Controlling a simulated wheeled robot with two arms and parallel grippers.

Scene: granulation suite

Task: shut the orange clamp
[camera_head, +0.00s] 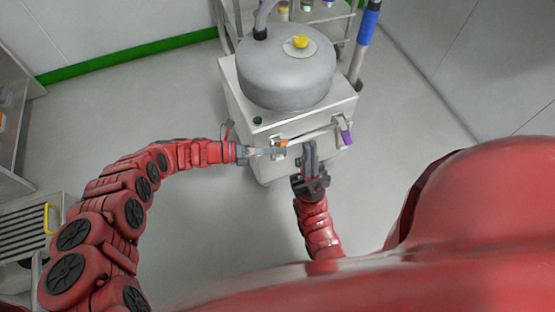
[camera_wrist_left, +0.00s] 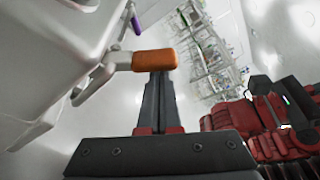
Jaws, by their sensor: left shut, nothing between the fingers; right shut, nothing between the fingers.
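The orange clamp (camera_head: 281,143) is on the front face of the white machine cabinet, near its left front corner. In the left wrist view its orange grip (camera_wrist_left: 154,60) is on a grey metal lever that stands out from the cabinet. My left gripper (camera_head: 284,151) is shut and empty, at the orange grip; in the left wrist view its fingers (camera_wrist_left: 157,84) lie just behind the grip and are partly hidden by it. I cannot tell whether they touch. My right gripper (camera_head: 309,146) is shut and empty, in front of the cabinet between the two clamps.
A purple-handled clamp (camera_head: 346,137) is on the right of the cabinet front (camera_head: 262,170). A grey round vessel (camera_head: 287,75) with a yellow knob (camera_head: 300,41) stands on top. A shelf rack is behind. The floor (camera_head: 185,250) in front is clear.

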